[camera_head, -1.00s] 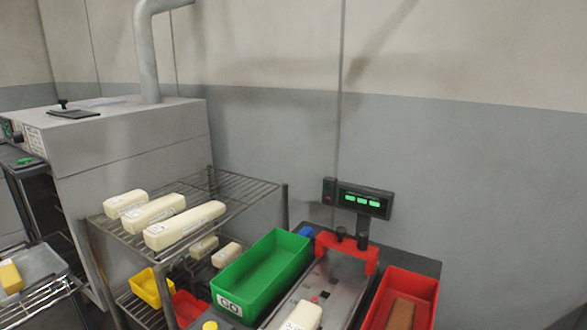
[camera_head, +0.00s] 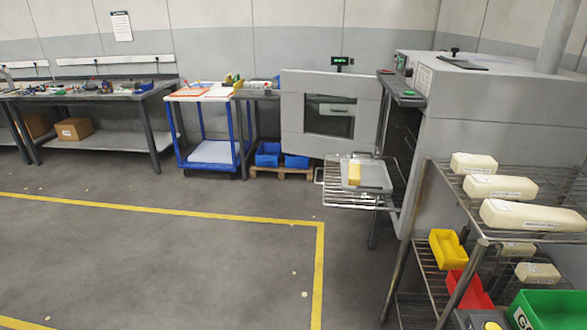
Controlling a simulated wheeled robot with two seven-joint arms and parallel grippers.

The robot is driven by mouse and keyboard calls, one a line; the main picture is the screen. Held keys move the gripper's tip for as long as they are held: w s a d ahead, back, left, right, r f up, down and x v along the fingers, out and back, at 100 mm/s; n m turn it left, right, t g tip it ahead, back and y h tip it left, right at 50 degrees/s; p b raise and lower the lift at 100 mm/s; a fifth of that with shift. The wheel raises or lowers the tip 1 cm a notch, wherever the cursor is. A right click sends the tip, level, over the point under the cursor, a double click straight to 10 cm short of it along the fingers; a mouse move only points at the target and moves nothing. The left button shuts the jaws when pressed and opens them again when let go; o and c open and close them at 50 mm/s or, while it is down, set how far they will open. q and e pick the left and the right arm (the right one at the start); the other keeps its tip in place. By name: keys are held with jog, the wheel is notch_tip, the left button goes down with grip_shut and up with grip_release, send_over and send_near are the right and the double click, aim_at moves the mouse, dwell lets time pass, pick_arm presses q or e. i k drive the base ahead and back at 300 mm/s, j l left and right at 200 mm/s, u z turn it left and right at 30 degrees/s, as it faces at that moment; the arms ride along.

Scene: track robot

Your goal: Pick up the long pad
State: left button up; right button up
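Three cream pads with labels lie side by side on the top wire shelf of the rack at right. The nearest pad (camera_head: 532,215) is the longest, the middle pad (camera_head: 500,187) is shorter, and the far pad (camera_head: 474,163) is the shortest. More cream pads lie on the shelf below, among them one at the front (camera_head: 538,273). Neither of my grippers is in view.
The wire rack (camera_head: 450,186) stands beside a grey oven-like machine (camera_head: 480,110). Its pull-out wire shelf holds a metal tray (camera_head: 375,176) with a yellow block (camera_head: 354,172). A green bin (camera_head: 550,312) is at lower right. Open floor (camera_head: 180,270) with yellow lines fills the left.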

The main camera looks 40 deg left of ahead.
aim_at(355, 174)
jog(key=u, duration=0.85)
jog(key=z, duration=2.55)
jog(key=k+j+u, duration=0.1)
jog(key=j, duration=0.75)
jog(key=k+j, duration=0.1)
jog(key=j, duration=0.8)
jog(key=k+j+u, duration=0.15)
jog(key=j, duration=0.75)
